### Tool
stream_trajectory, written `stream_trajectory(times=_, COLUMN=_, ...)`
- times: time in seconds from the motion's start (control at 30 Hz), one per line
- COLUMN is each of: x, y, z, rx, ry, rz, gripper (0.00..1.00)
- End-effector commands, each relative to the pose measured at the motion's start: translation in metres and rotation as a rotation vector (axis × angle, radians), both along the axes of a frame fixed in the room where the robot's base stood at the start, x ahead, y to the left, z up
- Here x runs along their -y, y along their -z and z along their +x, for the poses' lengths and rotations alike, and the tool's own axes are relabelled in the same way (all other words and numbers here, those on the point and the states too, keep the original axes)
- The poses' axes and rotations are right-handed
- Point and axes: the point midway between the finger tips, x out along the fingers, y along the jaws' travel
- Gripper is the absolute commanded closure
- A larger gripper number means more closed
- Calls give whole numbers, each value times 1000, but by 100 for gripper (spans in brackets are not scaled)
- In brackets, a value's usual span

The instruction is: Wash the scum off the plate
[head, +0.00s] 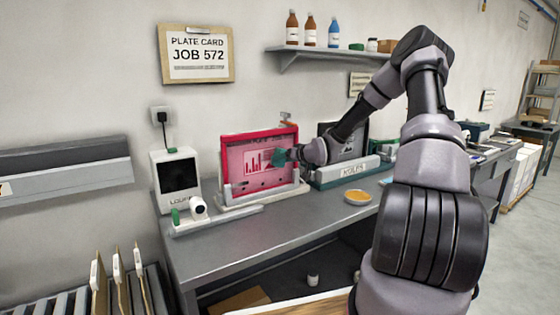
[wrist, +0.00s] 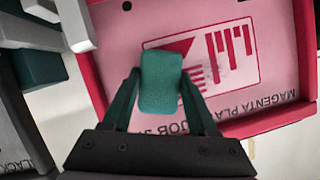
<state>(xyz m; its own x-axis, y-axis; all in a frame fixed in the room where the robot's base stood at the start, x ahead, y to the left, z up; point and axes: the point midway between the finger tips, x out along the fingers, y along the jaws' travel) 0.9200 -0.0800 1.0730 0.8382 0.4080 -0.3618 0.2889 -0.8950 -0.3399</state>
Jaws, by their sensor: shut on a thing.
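The plate (head: 257,159) is a pink panel in a red frame, standing upright in a grey stand on the bench; it also shows in the wrist view (wrist: 267,91). It carries a darker chart print and the words "MAGENTA PLA…" in the wrist view. A pale, smudgy patch lies over the chart bars. My gripper (wrist: 160,85) is shut on a green sponge (wrist: 161,82) in front of the plate, over the left part of the chart in the wrist view. I cannot tell whether the sponge touches the plate. In the head view my gripper (head: 290,156) is at the plate's right side.
A white device with a dark screen (head: 176,178) stands left. A shelf (head: 325,52) holds bottles above.

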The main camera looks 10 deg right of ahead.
Motion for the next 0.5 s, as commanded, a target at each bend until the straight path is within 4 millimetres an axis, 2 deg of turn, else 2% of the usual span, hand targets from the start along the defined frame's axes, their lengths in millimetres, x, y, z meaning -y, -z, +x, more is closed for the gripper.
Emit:
stream_trajectory(times=0.3, x=-23, y=1, z=-6, rx=-2, ry=-4, rz=0, gripper=86)
stream_trajectory(times=0.5, x=-31, y=0, z=-8, rx=-1, ry=-3, rz=0, gripper=86)
